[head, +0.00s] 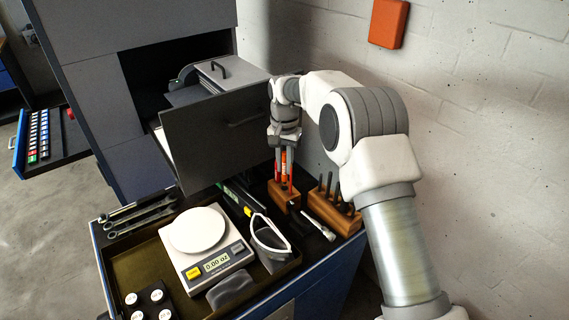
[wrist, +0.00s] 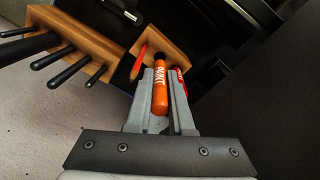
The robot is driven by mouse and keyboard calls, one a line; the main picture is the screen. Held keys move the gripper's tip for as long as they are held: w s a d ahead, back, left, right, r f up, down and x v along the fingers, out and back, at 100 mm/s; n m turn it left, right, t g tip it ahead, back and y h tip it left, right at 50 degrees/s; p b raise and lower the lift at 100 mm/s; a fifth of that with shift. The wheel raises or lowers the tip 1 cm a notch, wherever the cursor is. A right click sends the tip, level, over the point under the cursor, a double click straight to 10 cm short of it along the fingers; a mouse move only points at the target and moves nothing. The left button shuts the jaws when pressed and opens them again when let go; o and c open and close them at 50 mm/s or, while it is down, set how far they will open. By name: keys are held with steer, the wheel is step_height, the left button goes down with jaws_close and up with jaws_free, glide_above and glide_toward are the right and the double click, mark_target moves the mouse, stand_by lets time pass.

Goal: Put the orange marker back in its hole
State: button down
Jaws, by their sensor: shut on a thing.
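My gripper (head: 284,153) points down over a small wooden block (head: 280,193) with holes. It is shut on the orange marker (head: 284,168). In the wrist view my gripper (wrist: 160,78) has one finger on each side of the orange marker (wrist: 160,95), which has white lettering and a black end toward the small wooden block (wrist: 150,33). I cannot tell whether that end is inside a hole. A thin orange-red pen (wrist: 138,62) stands in the block to the left of the fingers. A red marker (wrist: 183,80) shows past the right finger, partly hidden.
A longer wooden block (head: 328,208) with several black-handled tools stands close on the right. An open dark door or drawer front (head: 215,135) is just left of my gripper. A scale (head: 205,245) and a tray are at the front left.

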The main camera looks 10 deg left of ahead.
mark_target(285, 180)
steer(key=shift+f+b, duration=1.05)
steer(key=shift+f, duration=1)
steer(key=c, duration=0.7)
jaws_free()
step_height(285, 180, up, 17)
steer(key=shift+f, duration=0.1)
steer(key=shift+r, duration=0.35)
